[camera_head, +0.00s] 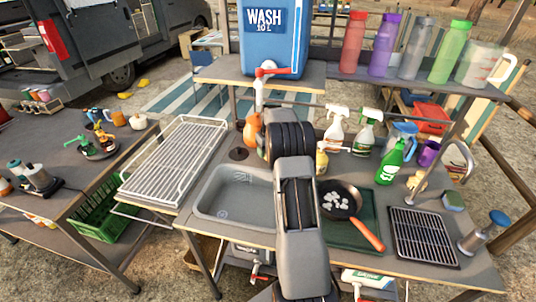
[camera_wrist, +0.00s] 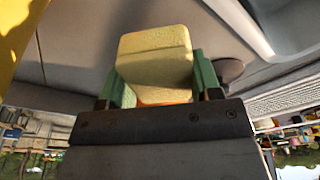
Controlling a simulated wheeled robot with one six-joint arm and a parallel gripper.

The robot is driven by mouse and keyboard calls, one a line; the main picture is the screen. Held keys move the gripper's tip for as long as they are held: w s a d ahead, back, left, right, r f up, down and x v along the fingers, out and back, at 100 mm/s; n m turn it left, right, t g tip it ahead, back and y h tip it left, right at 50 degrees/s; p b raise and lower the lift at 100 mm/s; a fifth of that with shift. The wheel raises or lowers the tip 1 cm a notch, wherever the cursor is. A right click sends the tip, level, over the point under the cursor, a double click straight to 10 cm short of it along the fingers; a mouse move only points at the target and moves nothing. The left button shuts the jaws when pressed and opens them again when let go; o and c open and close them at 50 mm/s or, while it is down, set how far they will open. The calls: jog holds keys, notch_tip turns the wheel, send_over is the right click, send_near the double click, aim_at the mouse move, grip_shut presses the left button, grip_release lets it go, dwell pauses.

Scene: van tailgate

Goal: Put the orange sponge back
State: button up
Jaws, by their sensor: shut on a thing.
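In the wrist view my gripper (camera_wrist: 156,82) is shut on a block-shaped sponge (camera_wrist: 155,50). The face toward me is pale yellow, and a strip of orange shows at its lower edge. Green fingers press on its two sides. Behind it in that view is a grey surface with a dark round opening. In the head view my arm reaches over the counter beside the sink (camera_head: 235,195) and hides my gripper and the held sponge. A second sponge (camera_head: 453,201), green on top, lies at the counter's right, beside the rack (camera_head: 423,236).
Spray bottles (camera_head: 337,128) and a green soap bottle (camera_head: 391,162) stand behind the pan (camera_head: 338,199). A white wire drying rack (camera_head: 175,158) is left of the sink. A blue water container (camera_head: 271,40) and several tall bottles (camera_head: 354,44) stand on the shelf above.

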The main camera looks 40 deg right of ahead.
jog(key=shift+w+d, duration=0.15)
jog(key=shift+f+p, duration=0.4)
jog(key=shift+f, duration=1.35)
jog(key=shift+f, duration=0.1)
jog(key=shift+f, duration=0.15)
jog(key=o, duration=0.8)
jog(key=shift+o, duration=0.2)
jog(key=shift+r, duration=0.45)
jog(key=shift+s+r+b, duration=0.15)
jog(key=shift+s+r, duration=0.05)
jog(key=shift+r, duration=1)
jog(key=shift+s+r+b, duration=0.2)
jog(key=shift+r, duration=0.95)
jog(key=shift+s+r+b, duration=0.15)
jog(key=shift+s+r, duration=0.05)
jog(key=shift+r, duration=1)
